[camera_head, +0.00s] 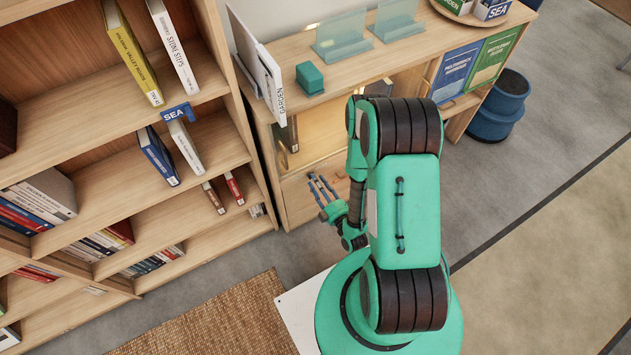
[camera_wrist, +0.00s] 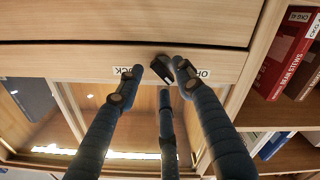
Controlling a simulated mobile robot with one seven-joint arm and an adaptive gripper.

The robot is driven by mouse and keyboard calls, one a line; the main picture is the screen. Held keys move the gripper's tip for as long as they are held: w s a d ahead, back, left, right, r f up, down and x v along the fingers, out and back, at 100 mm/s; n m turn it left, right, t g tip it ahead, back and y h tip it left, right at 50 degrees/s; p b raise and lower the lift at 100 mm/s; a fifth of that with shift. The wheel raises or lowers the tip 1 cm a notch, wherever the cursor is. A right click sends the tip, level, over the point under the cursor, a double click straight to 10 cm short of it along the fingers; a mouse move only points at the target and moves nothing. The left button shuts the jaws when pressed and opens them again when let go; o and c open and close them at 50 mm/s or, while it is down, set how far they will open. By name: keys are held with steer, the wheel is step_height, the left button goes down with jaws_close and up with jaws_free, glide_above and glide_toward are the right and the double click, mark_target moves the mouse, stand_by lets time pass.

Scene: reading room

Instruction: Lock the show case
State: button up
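The show case is the low wooden cabinet (camera_head: 262,130) with a lit glass-fronted compartment, left of my arm in the head view. In the wrist view its pale wooden rail (camera_wrist: 60,62) carries two small white labels, the left label (camera_wrist: 122,71) and the right label (camera_wrist: 203,73), both partly hidden by my fingers. A small black latch or knob (camera_wrist: 163,67) sits on the rail between the labels. My gripper (camera_head: 318,184) is in front of the cabinet, its blue fingers apart. In the wrist view my gripper (camera_wrist: 158,68) has fingertips on either side of the black piece; contact cannot be told.
A bookshelf (camera_head: 150,215) stands left of the cabinet; red books (camera_wrist: 290,58) show close by at right in the wrist view. Glass stands (camera_head: 340,36) and a green box (camera_head: 310,77) are on the cabinet top.

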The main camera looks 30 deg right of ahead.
steer(key=shift+w, duration=0.75)
jaws_close()
steer(key=shift+m, duration=0.4)
steer(key=m, duration=1.7)
steer(key=shift+f, duration=0.4)
